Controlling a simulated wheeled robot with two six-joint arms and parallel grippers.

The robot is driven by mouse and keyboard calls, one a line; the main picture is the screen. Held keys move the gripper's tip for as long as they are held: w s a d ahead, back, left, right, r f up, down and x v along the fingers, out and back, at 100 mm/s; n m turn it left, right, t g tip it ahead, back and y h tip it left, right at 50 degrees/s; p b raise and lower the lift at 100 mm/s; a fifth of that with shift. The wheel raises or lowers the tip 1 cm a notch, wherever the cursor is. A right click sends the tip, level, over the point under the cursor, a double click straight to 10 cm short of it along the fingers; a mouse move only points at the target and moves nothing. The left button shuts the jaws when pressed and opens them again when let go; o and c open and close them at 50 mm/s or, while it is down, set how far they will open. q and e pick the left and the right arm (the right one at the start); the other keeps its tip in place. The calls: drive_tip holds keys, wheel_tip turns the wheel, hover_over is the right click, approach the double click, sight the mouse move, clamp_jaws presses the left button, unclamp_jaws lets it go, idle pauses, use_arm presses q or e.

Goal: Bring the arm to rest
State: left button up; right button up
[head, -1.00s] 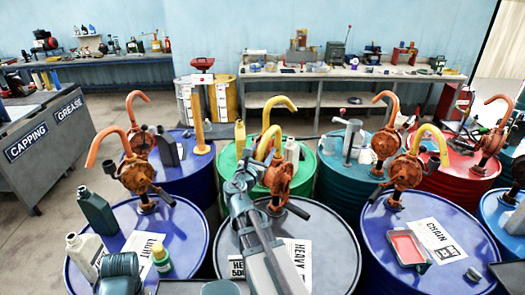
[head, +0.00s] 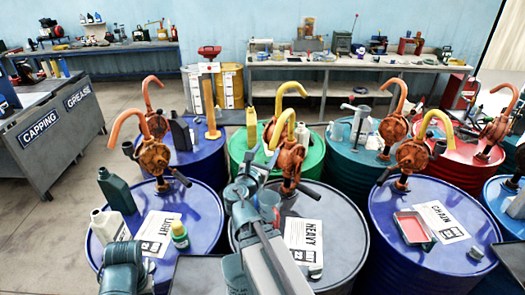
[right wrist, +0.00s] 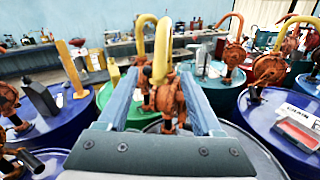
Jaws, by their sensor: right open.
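My right arm comes up from the bottom middle of the head view. Its gripper (head: 258,170) is in front of the orange hand pump (head: 290,160) with a yellow spout on the HEAVY drum (head: 335,225). In the right wrist view the two blue-grey fingers (right wrist: 160,85) stand wide apart with nothing held. The pump shows between them, beyond the palm; I cannot tell how close it is. My left gripper is not in view.
The CHAIN drum (head: 385,215) at right holds a red-lined tray (head: 412,228). More pump-topped drums stand behind. Floor is clear at left.

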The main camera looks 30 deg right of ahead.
drive_tip(key=s+a+f+m+g+y+b, duration=0.2)
drive_tip(key=a+f+m+g+y, duration=0.15)
drive_tip(key=a+f+m, duration=0.5)
drive_tip(key=s+a+f+m+g+y+b, duration=0.2)
drive_tip(key=s+a+f+m+g+y, duration=0.15)
drive_tip(key=a+f+m, duration=0.45)
drive_tip(key=s+a+f+m+g+y, duration=0.1)
drive_tip(key=s+a+f+y, duration=0.1)
drive_tip(key=a, duration=0.4)
drive_tip(key=s+a+f+m+g+y+b, duration=0.1)
drive_tip(key=s+a+f+y, duration=0.1)
drive_tip(key=s+a+f, duration=0.3)
drive_tip(key=s+a+f+m+g+y, duration=0.1)
drive_tip(key=s+a+f+g+y, duration=0.1)
drive_tip(key=a, duration=0.6)
drive_tip(key=shift+s+a+f+b, duration=0.35)
drive_tip(key=shift+s+f, duration=0.3)
drive_tip(key=shift+f, duration=0.25)
